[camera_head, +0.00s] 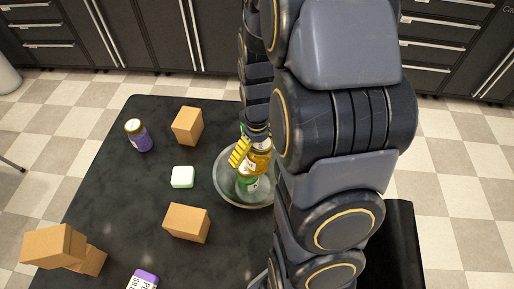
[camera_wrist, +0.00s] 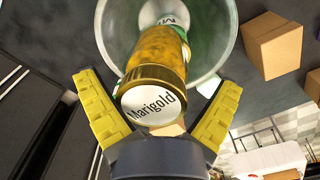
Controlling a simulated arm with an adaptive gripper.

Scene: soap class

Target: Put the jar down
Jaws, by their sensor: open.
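A yellow-orange jar (camera_head: 259,161) with a gold-rimmed lid marked "Marigold" is at the clear glass bowl (camera_head: 224,188). In the wrist view, the jar (camera_wrist: 158,52) points its lid towards me, and its far end is over the bowl (camera_wrist: 229,28). A green jar (camera_head: 248,184) with a white label is in the bowl, partly hidden behind the yellow one. My gripper (camera_wrist: 160,84) is open, its yellow fingers spread on both sides of the lid with visible gaps. In the head view, my gripper (camera_head: 240,153) is at the bowl, partly hidden by my arm.
The dark table holds a purple jar (camera_head: 138,136), a pale green soap bar (camera_head: 182,177), and cardboard boxes (camera_head: 187,126) (camera_head: 187,223) (camera_head: 54,245). Another purple labelled item (camera_head: 143,280) is at the front edge.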

